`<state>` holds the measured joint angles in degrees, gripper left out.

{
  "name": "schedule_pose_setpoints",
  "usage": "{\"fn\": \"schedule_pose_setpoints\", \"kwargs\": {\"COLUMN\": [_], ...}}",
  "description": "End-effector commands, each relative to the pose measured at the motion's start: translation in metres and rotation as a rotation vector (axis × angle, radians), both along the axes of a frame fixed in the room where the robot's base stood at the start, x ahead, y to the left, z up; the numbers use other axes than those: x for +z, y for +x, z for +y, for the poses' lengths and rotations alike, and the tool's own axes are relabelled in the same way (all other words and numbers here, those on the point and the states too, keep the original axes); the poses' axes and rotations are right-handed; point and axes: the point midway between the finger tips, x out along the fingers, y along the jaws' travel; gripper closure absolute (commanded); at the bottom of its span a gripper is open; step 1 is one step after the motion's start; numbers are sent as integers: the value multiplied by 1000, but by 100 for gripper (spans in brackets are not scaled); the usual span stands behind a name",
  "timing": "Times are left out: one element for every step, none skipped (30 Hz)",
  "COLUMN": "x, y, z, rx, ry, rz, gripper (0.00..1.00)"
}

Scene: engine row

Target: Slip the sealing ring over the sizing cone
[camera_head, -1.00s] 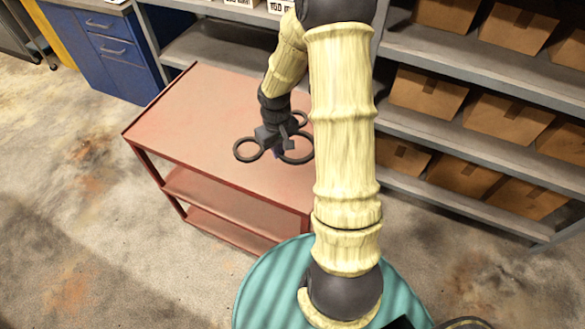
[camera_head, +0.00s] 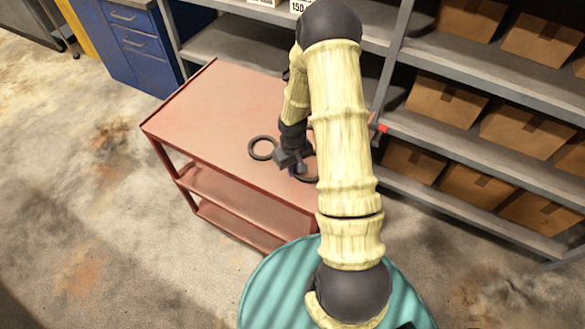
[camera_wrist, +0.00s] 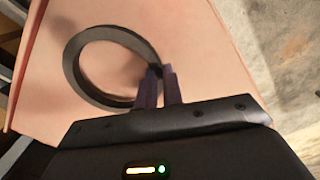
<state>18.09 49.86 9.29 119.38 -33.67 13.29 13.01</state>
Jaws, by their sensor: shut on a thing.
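My gripper (camera_head: 293,165) is over the red cart's top, with its two fingers close together. In the wrist view the fingers (camera_wrist: 161,78) are shut on the rim of a dark round ring (camera_wrist: 72,62), which extends up and to the left from the fingertips. Part of a dark ring also shows beside my gripper in the head view, partly hidden by my arm. Another dark ring (camera_head: 250,150) lies on the cart left of my gripper. A bit of a third ring shows behind my arm. I cannot make out the sizing cone; my arm hides part of the cart.
The cart's red top (camera_head: 205,110) is clear on the left. Shelves with cardboard boxes (camera_head: 445,105) stand behind and to the right. A small red thing (camera_head: 383,128) shows beside my arm. A blue drawer cabinet (camera_head: 130,45) stands at the back left.

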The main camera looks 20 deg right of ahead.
Motion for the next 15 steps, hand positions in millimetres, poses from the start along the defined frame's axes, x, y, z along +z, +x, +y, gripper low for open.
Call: {"fn": "schedule_pose_setpoints", "kwargs": {"x": [-5, -6, -7, -8, -8, -7, -7, -7, -7, -8, -9, -10, -11, -12, -10], "y": [0, 0, 0, 0, 0, 0, 0, 0, 0, 0, 0, 0, 0, 0, 0], "z": [1, 1, 1, 0, 0, 0, 0, 0, 0, 0, 0, 0, 0, 0, 0], "rx": [2, 3, 3, 3, 2, 2, 2, 2, 2, 2, 2, 2, 2, 2, 1], "ry": [0, 0, 0, 0, 0, 0, 0, 0, 0, 0, 0, 0, 0, 0, 0], "rz": [2, 0, -1, -2, -2, -2, -2, -2, -2, -1, -1, -1, -1, -1, -1], "gripper": [100, 100, 100, 100, 100, 100, 100, 100, 100, 100, 100, 100, 100, 100, 84]}}
